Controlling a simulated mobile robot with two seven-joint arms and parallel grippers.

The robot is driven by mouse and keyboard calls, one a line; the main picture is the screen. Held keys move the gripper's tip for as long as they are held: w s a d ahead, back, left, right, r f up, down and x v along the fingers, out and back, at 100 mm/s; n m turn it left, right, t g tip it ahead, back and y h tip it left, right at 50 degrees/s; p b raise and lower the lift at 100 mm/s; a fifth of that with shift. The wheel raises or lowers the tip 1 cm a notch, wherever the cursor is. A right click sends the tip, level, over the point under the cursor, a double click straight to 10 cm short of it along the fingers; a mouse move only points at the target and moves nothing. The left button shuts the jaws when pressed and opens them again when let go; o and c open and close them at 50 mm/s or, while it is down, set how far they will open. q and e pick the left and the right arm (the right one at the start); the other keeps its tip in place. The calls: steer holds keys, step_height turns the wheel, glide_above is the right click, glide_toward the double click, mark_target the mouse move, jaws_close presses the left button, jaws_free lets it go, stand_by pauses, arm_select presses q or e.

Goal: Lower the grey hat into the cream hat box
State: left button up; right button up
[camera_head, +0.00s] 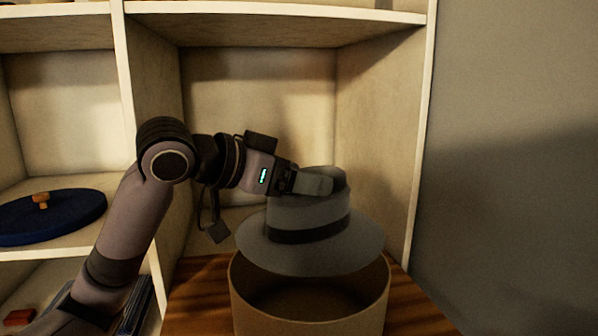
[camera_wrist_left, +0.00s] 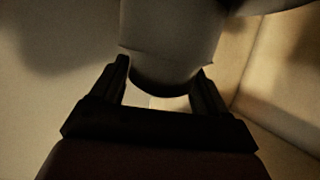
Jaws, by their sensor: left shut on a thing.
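The grey hat (camera_head: 310,246) has a dark band and a wide brim. It hangs brim down, slightly tilted, over the open cream hat box (camera_head: 309,320). My left gripper (camera_head: 325,182) is shut on the hat's crown from the left. In the left wrist view the grey crown (camera_wrist_left: 170,40) sits between the two dark fingers of the left gripper (camera_wrist_left: 163,85). The brim hides the back of the box's rim, and I cannot tell whether it touches the rim. The box's inside shows dark and looks empty where visible. My right gripper is not in view.
The box stands on a brown wooden surface (camera_head: 200,290). Cream shelves (camera_head: 265,30) rise behind and to the left, with a divider close to my arm. A dark blue round thing (camera_head: 70,215) with a wooden knob lies on the left shelf. A grey wall stands at right.

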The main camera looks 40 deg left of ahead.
arm_select(q)
steer(key=shift+s+f, duration=0.1)
steer(key=shift+f, duration=1)
step_height(320, 180, down, 17)
steer(key=b, duration=1.3)
steer(key=shift+s+d, duration=0.25)
steer(key=shift+d, duration=0.05)
steer(key=o, duration=1.4)
steer(key=shift+f, duration=0.1)
steer(key=shift+t, duration=0.4)
steer(key=shift+s+a+r+b, duration=0.1)
steer(key=shift+s+a+r, duration=0.35)
steer(key=shift+s+r, duration=0.55)
steer(key=shift+s+a+r+b, duration=0.1)
steer(key=shift+s+a+r, duration=0.35)
steer(key=shift+s+r, duration=0.55)
steer(key=shift+s+a+r+b, duration=0.1)
steer(key=shift+s+a+r, duration=0.45)
steer(key=shift+s, duration=0.75)
